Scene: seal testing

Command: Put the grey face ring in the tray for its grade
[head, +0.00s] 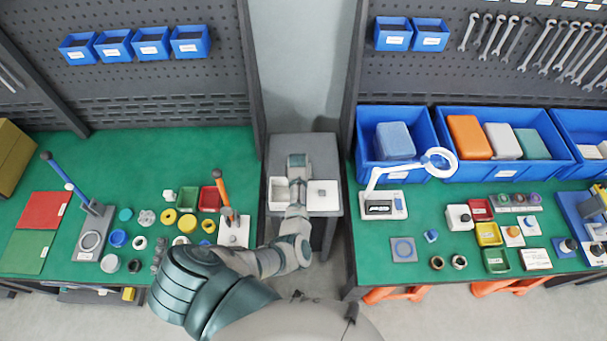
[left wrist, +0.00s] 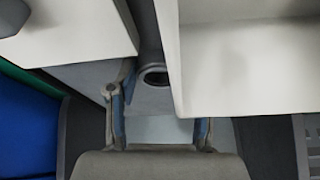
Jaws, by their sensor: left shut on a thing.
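My left gripper (head: 297,160) reaches over the small grey stand between the two benches. In the left wrist view its fingers (left wrist: 158,98) are apart around a grey piece with a dark round opening (left wrist: 154,76), which looks like the grey face ring; a white tray wall hides part of it. In the head view the hand hides the piece. My right gripper is not in view.
The left green bench (head: 100,180) holds several coloured rings, a red box (head: 209,199) and a lever press (head: 93,230). The right bench has a magnifier lamp (head: 400,180), blue bins (head: 430,150) and small trays. A floor gap surrounds the stand.

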